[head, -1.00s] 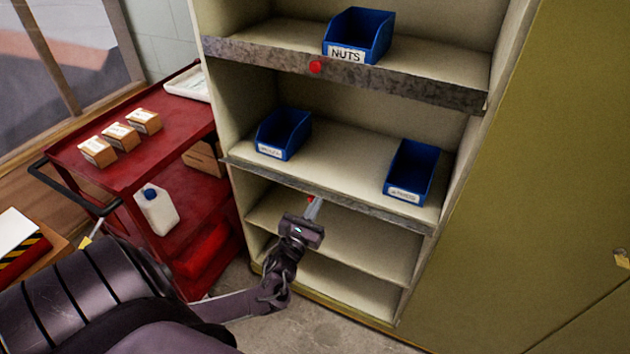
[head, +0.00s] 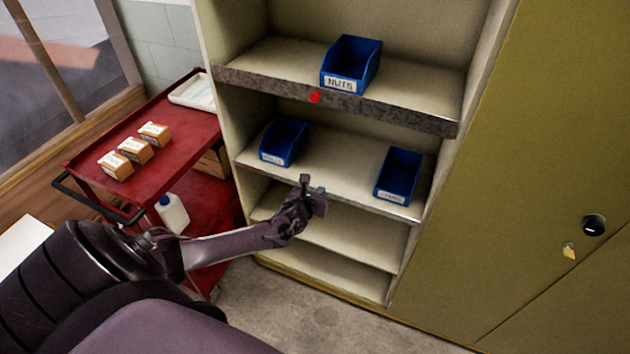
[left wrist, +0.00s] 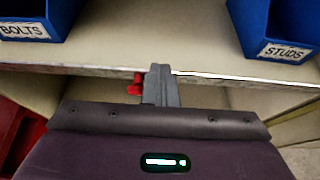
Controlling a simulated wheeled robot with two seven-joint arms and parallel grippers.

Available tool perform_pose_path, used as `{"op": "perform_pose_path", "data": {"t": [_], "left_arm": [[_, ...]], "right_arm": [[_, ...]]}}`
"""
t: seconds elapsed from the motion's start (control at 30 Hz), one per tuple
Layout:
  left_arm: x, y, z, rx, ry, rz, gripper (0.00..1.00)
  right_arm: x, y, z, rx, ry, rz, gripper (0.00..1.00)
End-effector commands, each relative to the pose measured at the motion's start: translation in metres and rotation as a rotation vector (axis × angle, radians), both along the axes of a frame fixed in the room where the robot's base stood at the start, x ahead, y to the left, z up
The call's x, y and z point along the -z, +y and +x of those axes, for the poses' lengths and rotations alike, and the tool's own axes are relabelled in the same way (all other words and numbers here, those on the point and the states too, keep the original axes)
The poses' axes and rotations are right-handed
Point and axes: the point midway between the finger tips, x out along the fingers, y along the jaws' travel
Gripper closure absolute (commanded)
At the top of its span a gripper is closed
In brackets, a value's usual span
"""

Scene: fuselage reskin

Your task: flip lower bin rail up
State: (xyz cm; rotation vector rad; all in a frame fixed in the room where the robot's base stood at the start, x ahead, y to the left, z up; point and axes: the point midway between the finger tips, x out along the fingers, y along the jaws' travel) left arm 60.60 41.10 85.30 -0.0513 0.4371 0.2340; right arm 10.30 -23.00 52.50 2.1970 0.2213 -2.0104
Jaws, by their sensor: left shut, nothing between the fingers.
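The lower bin rail (head: 365,204) is a thin grey metal strip along the front edge of the middle shelf. It also crosses the left wrist view (left wrist: 235,77), showing as a narrow edge. A red knob (left wrist: 135,84) sits at the rail, just left of my fingers; in the head view my gripper hides it. My left gripper (head: 307,182) is shut and empty in front of the rail's middle. In the left wrist view its fingertips (left wrist: 159,72) overlap the rail's edge; I cannot tell whether they touch it. My right gripper is not in view.
Blue bins marked BOLTS (head: 284,142) and STUDS (head: 398,175) stand behind the lower rail. The NUTS bin (head: 350,65) stands above, behind a broad metal rail (head: 400,113) with a red knob. A red cart (head: 105,185) stands left, a green-yellow cabinet (head: 540,140) right.

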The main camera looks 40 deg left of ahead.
Motion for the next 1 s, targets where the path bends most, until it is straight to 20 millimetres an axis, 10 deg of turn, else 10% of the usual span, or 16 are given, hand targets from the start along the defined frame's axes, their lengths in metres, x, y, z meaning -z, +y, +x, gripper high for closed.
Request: {"op": "perform_pose_path", "data": {"t": [1.0], "left_arm": [[-0.007,0.003,0.015,0.002,0.0,-0.001,1.0]], "right_arm": [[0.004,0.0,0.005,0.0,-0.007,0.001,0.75]]}}
